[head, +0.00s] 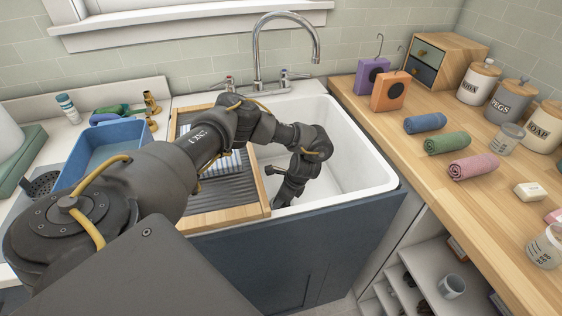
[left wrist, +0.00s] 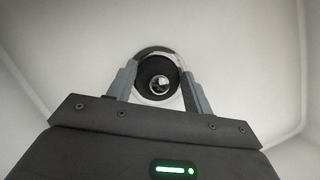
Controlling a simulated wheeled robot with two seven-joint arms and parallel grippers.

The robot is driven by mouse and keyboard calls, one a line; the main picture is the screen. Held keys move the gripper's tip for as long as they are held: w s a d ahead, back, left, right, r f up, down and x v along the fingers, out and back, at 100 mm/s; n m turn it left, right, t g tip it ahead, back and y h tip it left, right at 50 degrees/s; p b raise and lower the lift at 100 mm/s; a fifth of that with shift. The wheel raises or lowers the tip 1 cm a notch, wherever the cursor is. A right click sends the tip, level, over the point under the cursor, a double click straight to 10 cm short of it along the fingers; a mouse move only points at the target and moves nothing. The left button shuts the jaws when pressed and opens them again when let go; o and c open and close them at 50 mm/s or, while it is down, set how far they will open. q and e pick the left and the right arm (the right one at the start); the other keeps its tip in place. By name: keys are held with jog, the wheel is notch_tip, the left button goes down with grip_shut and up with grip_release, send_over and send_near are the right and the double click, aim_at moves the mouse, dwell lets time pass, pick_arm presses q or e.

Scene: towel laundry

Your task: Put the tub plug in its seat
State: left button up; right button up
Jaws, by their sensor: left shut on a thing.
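My left gripper (head: 284,198) reaches down into the white tub (head: 345,150) in the head view. In the left wrist view its two fingers (left wrist: 158,88) are shut on the tub plug (left wrist: 158,72), a round black disc with a shiny metal knob at its centre. A bright metal ring, the plug seat (left wrist: 153,49), shows past the plug's upper edge, and the plug covers most of it. I cannot tell whether the plug touches the seat or hangs just above it. The plug and seat are hidden in the head view. My right gripper is not in view.
The tap (head: 256,55) stands behind the tub. A ridged board (head: 225,198) with a striped towel (head: 229,162) lies left of the tub, under my arm. A blue basin (head: 100,150) is further left. Rolled towels (head: 447,142) lie on the wooden counter (head: 420,165) at the right.

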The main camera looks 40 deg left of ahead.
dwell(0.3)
pick_arm(q)
jog(key=shift+p, duration=0.4)
jog(key=shift+f, duration=0.15)
dwell(0.4)
jog(key=shift+f, duration=0.35)
dwell(0.3)
jog(key=o, duration=1)
jog(key=shift+o, duration=0.2)
